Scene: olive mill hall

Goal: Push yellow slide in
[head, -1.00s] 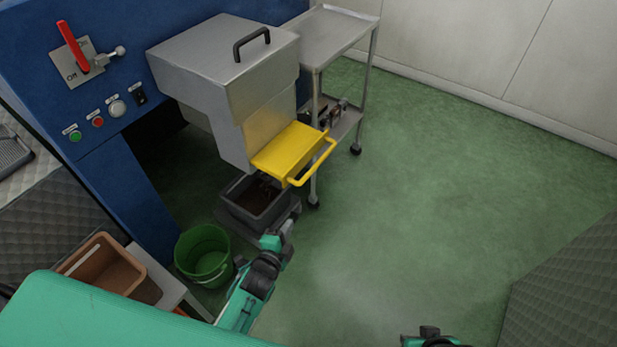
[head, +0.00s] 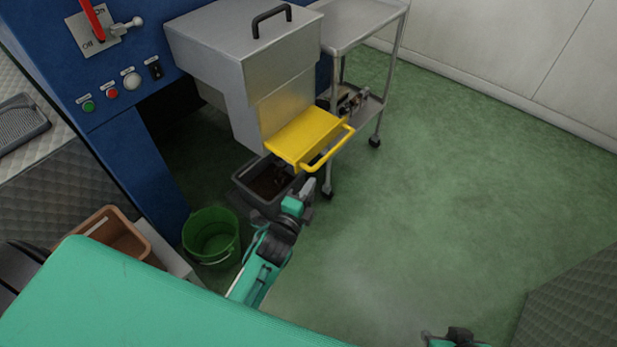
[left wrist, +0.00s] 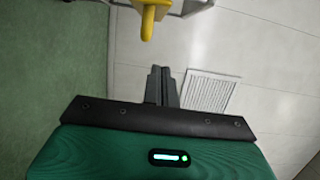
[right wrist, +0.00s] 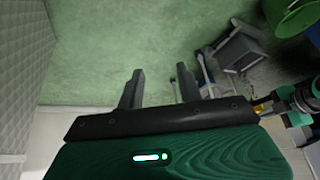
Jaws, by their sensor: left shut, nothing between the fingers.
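The yellow slide (head: 304,136) sticks out from the lower front of the grey metal hopper (head: 250,75), with its bar handle (head: 335,148) at the outer end. In the head view my left gripper (head: 308,187) is just below and in front of the slide, apart from it. In the left wrist view its fingers (left wrist: 161,72) are shut and empty, and the yellow handle (left wrist: 148,22) shows ahead of them at the top. My right gripper (right wrist: 158,88) is open and empty over green floor. In the head view only a bit of the right arm (head: 455,338) shows at the bottom edge.
A dark bin (head: 240,185) stands under the slide. A green bucket (head: 211,236) is left of my left arm. A metal trolley (head: 350,30) stands behind the slide at the right. The blue machine (head: 70,60) fills the left. Floor at the right is clear.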

